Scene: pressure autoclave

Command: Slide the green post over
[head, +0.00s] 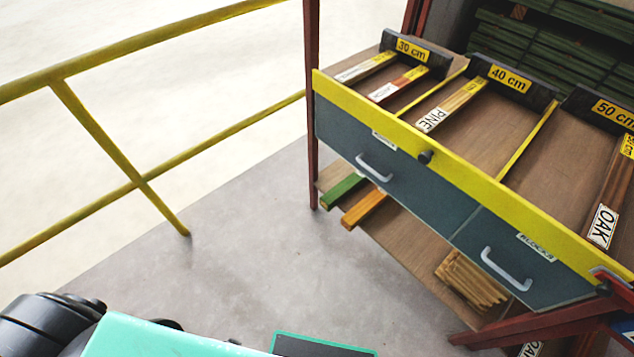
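A green post (343,190) lies on the low shelf under the drawers, at the shelf's left end. Its near end sticks out past the shelf's front edge, and its far part is hidden under the drawer unit. An orange post (364,209) lies just to its right, roughly parallel, with a small gap between them. Neither of my grippers shows in the head view. Only dark and teal parts of my own body show along the bottom edge, well short of the shelf.
The rack has two grey drawers (385,178) with handles and a yellow front rail (450,158). Labelled wood pieces lie in the top bays. A bundle of sticks (468,282) lies lower right. A yellow railing (120,190) stands left. The grey floor (240,260) between is clear.

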